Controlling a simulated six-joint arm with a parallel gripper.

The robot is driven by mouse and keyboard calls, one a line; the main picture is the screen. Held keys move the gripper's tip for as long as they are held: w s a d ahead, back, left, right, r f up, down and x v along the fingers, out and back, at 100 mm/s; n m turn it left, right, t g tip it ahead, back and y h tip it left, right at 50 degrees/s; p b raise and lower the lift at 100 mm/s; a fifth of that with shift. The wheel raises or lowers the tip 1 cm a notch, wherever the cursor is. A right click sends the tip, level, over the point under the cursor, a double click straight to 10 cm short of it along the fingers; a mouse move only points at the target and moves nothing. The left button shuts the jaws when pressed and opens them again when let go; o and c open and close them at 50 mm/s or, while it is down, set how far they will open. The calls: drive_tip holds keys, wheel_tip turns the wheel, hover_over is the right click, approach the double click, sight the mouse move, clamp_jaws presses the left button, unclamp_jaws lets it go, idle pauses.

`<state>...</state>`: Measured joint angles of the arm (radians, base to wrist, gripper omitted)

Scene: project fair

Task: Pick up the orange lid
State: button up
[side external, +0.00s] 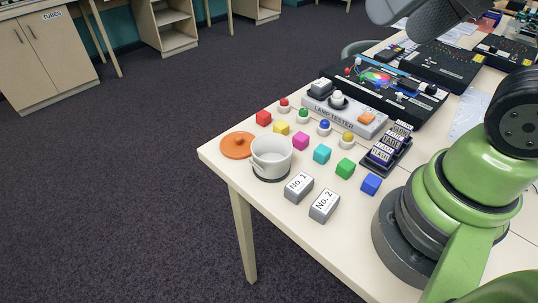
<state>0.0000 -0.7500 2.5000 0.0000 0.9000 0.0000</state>
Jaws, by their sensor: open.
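The orange lid (232,150) is a flat round disc with a small knob on top. It lies knob-up on the table (232,176) near the left corner, behind and to the left of a white cup (271,163). The cup stands upright and open on a dark round base and stands in front of part of the lid's right edge. Grey parts of my arm show at the top edge, high above the table. My gripper's fingers are not visible in this view.
Coloured cubes, including a red one (263,118), and button-topped pegs stand behind and right of the cup. Two grey blocks, No. 1 (298,187) and No. 2 (324,205), stand in front. The lamp tester (343,115) and black boards lie farther back. The table edge is close left of the lid.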

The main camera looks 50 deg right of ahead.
drive_tip(key=o, duration=0.4)
drive_tip(key=n+g+h, duration=0.2)
drive_tip(key=g, duration=0.4)
hover_over(238, 136)
drive_tip(key=f, duration=2.5)
drive_tip(key=shift+s+a, duration=0.1)
drive_tip(key=shift+s, duration=0.25)
drive_tip(key=shift+w+f, duration=0.2)
drive_tip(key=shift+f, duration=1.25)
drive_tip(key=shift+w+f, duration=0.15)
drive_tip(key=shift+f, duration=1.3)
